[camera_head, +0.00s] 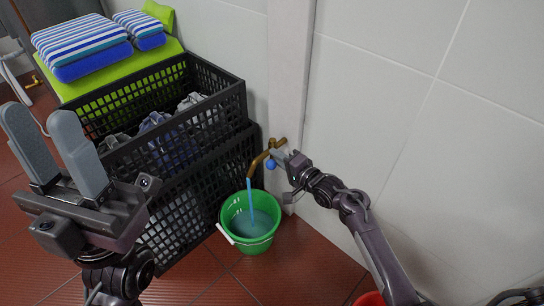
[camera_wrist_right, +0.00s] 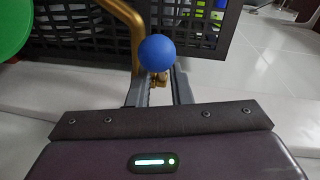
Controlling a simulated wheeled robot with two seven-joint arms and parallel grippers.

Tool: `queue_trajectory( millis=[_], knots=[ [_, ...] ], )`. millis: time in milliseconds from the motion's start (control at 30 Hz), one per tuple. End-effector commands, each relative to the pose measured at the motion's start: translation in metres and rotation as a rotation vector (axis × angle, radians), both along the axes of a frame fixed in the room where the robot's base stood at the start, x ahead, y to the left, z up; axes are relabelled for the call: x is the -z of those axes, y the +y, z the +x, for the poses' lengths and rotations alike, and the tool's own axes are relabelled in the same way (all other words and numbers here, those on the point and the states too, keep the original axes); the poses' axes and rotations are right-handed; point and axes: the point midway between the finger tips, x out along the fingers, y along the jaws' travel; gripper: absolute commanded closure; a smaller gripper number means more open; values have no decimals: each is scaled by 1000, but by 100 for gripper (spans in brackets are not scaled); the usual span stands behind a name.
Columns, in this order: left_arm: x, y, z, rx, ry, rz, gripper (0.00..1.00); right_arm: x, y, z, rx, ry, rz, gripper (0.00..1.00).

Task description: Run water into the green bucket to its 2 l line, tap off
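The green bucket (camera_head: 250,240) stands upright on the floor below the brass tap (camera_head: 262,157). A blue stream of water (camera_head: 250,200) falls from the spout into it. Some water (camera_head: 262,222) lies inside; I cannot make out a 2 l line. My right gripper (camera_head: 280,158) is at the tap's blue ball knob (camera_head: 270,164). In the right wrist view the knob (camera_wrist_right: 158,53) shows just beyond my right fingers (camera_wrist_right: 160,88), with a brass part between them; I cannot tell whether they grip it. My left gripper (camera_head: 62,150) is raised, open and empty.
Black lattice crates (camera_head: 185,190) with cloths in the upper one stand close left of the bucket. Striped blue towels (camera_head: 85,50) lie on a green surface behind. A white tiled wall (camera_head: 400,110) is at the right. A red object (camera_head: 368,299) shows at the bottom edge.

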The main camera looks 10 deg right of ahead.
Motion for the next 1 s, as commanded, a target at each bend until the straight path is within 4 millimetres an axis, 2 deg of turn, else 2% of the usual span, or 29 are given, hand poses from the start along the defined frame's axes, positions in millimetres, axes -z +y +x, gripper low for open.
queue_trajectory(
  millis=[33, 200, 567, 700, 1000],
  knots=[
    [2, 2, -5, 1, -30, -10, 64, 3, 4, 6, -1, -2, 0, 81],
    [5, 1, -3, -1, -31, -6, 64, 5, 12, 21, 0, 0, 0, 81],
    [5, 1, -3, -2, -32, -5, 64, 4, 14, 24, 0, 0, -1, 81],
    [5, 1, -3, -2, -32, -5, 64, 4, 14, 24, 0, 0, -1, 100],
    [5, 1, -3, -1, -31, -5, 64, 4, 13, 24, 0, 0, -1, 100]
  ],
)
